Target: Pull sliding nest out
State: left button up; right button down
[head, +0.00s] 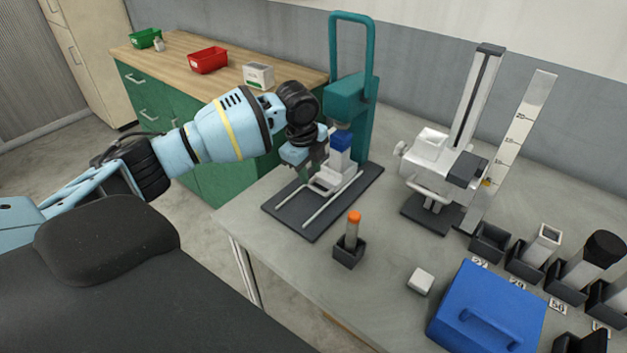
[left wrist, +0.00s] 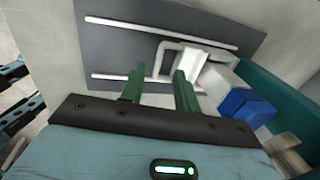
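The sliding nest (head: 331,184) is a pale carriage on two light rails over a dark base plate (head: 299,222), under a teal press (head: 347,97). A white block with a blue top (head: 341,141) stands at the nest under the press head. In the left wrist view the nest's handle (left wrist: 158,58) is a pale loop. My left gripper (left wrist: 160,72) has its two green fingers apart, with the near bar of the handle in line with the gap between them. I cannot tell if they touch it. In the head view this gripper (head: 308,166) is beside the nest, partly hidden by its wrist. My right gripper is not in view.
An orange-topped tube stands in a dark holder (head: 349,252) in front of the plate. A small white block (head: 421,281), a blue case (head: 487,309) and a white instrument stand (head: 440,165) are to the right. The rails in front of the nest are clear.

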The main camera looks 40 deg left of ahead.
aim_at(313, 187)
pick_arm(q)
jog(key=f, duration=0.2)
jog(key=w+f, duration=0.1)
jog(key=f, duration=0.1)
jog(key=shift+d+f, duration=0.1)
jog(key=shift+f, duration=0.25)
grip_shut()
